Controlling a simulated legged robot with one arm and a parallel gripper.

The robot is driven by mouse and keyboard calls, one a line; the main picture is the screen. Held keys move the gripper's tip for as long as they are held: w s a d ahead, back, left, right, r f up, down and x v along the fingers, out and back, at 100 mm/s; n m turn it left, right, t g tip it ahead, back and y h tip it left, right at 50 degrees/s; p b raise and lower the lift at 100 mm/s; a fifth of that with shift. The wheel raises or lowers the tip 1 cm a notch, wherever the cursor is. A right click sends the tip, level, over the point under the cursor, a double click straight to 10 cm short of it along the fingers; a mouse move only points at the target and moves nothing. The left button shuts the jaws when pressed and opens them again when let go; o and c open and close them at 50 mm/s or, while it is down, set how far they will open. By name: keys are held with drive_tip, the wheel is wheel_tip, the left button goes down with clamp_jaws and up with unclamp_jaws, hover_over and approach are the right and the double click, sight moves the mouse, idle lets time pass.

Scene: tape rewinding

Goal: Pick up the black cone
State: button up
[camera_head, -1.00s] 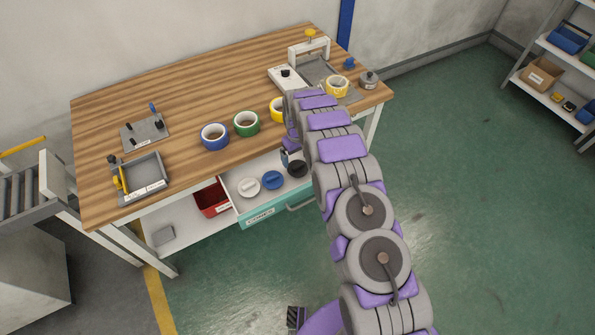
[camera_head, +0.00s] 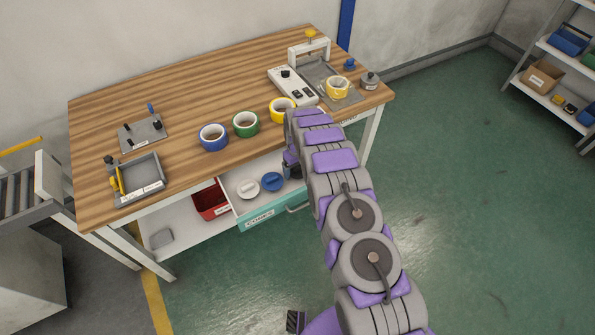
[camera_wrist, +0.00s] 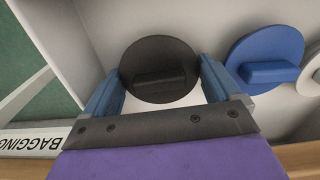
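The black cone (camera_wrist: 160,62) is a dark round disc with a raised bar-shaped grip, lying in the open drawer (camera_head: 262,217). In the wrist view my gripper (camera_wrist: 160,88) is open, with one blue finger on each side of the black cone's near part. I cannot tell whether the fingers touch it. In the head view my arm hides the black cone. A blue cone (camera_head: 272,181) lies beside it, and it also shows in the wrist view (camera_wrist: 265,58). A white cone (camera_head: 248,188) lies beyond the blue one.
Blue (camera_head: 214,137), green (camera_head: 245,124) and yellow (camera_head: 282,110) tape rolls stand on the wooden table (camera_head: 190,95) above the drawer. A red bin (camera_head: 210,201) sits on the shelf left of the drawer. The drawer walls and table edge are close around my gripper.

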drive_tip(key=c, duration=0.6)
